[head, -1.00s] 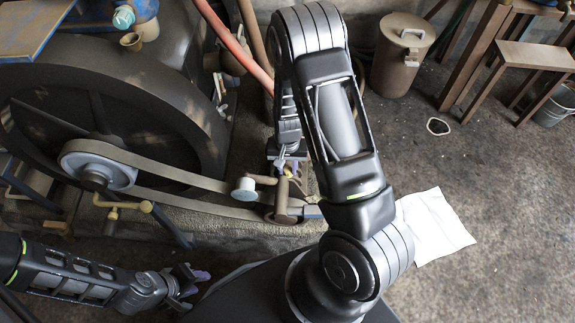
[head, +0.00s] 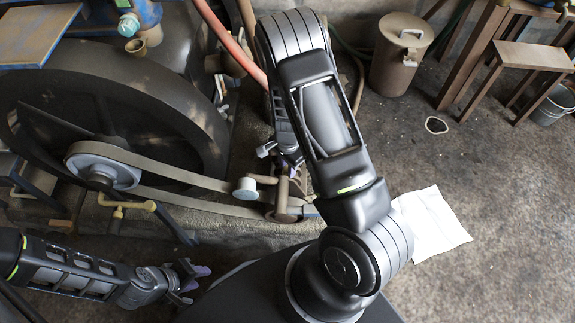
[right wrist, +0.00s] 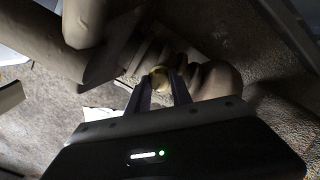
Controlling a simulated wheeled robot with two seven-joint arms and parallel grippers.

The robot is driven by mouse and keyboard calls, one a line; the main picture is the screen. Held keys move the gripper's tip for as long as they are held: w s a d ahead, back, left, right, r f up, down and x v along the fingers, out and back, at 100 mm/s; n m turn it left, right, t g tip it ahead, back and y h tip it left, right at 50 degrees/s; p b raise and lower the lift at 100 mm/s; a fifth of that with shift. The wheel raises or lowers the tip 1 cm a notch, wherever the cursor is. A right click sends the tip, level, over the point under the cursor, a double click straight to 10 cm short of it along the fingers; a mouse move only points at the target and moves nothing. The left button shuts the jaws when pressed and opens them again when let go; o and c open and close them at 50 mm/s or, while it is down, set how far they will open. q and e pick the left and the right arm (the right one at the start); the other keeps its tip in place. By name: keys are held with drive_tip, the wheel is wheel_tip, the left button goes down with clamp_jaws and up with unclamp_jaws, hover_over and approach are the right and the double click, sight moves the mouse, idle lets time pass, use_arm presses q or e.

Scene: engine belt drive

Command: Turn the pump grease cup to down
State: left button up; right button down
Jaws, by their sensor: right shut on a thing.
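The pump (head: 283,195) stands on the concrete base at the end of the flat belt, in the middle of the head view. My right gripper (right wrist: 161,90) is at the pump, and its two fingers are shut on a small brass-coloured cup (right wrist: 160,76), the pump grease cup, in the right wrist view. In the head view my right arm partly covers this spot, and the cup cannot be made out. Which way the cup is turned is unclear. My left gripper (head: 194,280) is open and empty at the lower left, apart from the machine.
A large dark flywheel (head: 150,100) and a belt pulley (head: 103,170) stand to the left. A red hose (head: 225,38) runs behind. A lidded bin (head: 401,55), a wooden stool (head: 533,56) and a white sheet (head: 432,225) are on the right, with open floor between.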

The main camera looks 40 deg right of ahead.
idle(0.5)
drive_tip(key=c, duration=1.1)
unclamp_jaws()
drive_tip(key=shift+c, duration=0.2)
drive_tip(key=shift+r, duration=0.1)
wheel_tip(320, 180, up, 8)
drive_tip(key=shift+f+p, duration=0.2)
drive_tip(key=shift+p, duration=0.9)
drive_tip(key=shift+r, duration=0.1)
